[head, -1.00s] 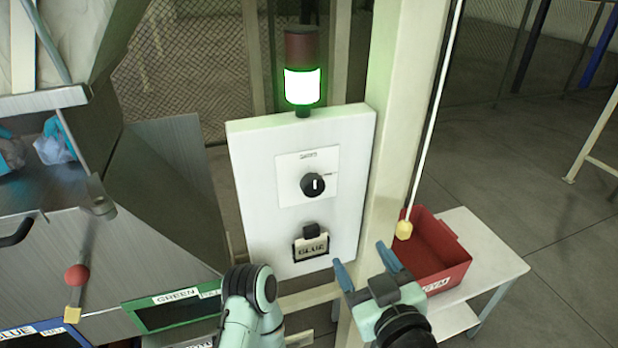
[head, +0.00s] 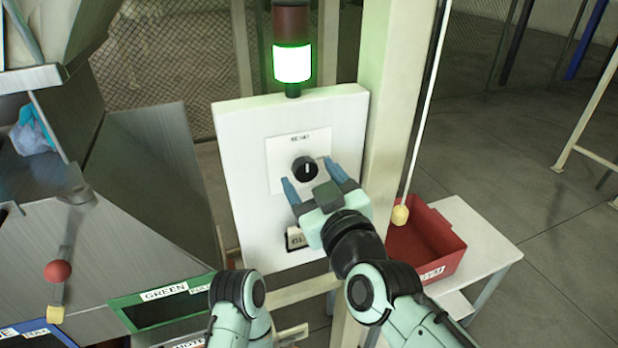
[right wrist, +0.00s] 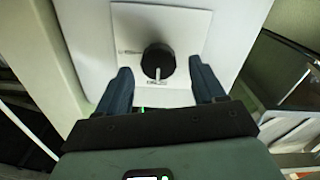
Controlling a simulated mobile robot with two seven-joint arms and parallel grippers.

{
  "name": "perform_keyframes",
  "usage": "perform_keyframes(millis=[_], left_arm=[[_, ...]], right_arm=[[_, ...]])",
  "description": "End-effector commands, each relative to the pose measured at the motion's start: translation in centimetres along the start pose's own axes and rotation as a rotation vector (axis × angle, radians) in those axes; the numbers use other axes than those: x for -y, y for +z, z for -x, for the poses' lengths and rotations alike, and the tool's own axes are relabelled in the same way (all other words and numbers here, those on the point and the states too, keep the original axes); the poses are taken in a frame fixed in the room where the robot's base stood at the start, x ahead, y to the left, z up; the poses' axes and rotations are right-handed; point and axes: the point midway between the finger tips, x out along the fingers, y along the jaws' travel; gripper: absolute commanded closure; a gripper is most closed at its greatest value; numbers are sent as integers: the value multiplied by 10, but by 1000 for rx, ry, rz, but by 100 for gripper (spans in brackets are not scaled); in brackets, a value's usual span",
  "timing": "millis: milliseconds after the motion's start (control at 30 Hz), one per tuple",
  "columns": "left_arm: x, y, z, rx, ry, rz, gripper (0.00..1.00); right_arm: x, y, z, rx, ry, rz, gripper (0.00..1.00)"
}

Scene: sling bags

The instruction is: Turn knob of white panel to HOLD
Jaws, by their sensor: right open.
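The white panel (head: 240,150) stands upright in the middle of the head view. Its black round knob (head: 305,169) sits on a pale plate, and its white pointer mark stands about upright in the picture. In the right wrist view the knob (right wrist: 158,60) lies just beyond and between the open fingers, with no contact visible. My left arm shows at the bottom, but its gripper is not in view.
A lit green-white signal lamp (head: 292,63) stands on the panel. A cream post (head: 382,110) rises right of the panel. A red bin (head: 430,245) sits on a white table, with a hanging cord beside it.

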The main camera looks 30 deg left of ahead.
Motion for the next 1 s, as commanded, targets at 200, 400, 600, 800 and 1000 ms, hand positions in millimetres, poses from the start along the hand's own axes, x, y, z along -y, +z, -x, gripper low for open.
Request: perform_keyframes(millis=[200,400,600,800,1000], left_arm=[[-1,-2,2,-3,1,-1,14],[-1,-1,2,-2,1,-1,14],[-1,-1,2,-2,1,-1,14],[-1,-1,2,-2,1,-1,14],[-1,-1,2,-2,1,-1,14]], right_arm=[[-1,-1,-15,-1,0,-1,31],[0,-2,-16,-2,0,-1,31],[0,-1,-15,-2,0,-1,77],[0,-1,-15,-2,0,-4,87],[-1,-1,-15,-1,1,-45,87]])
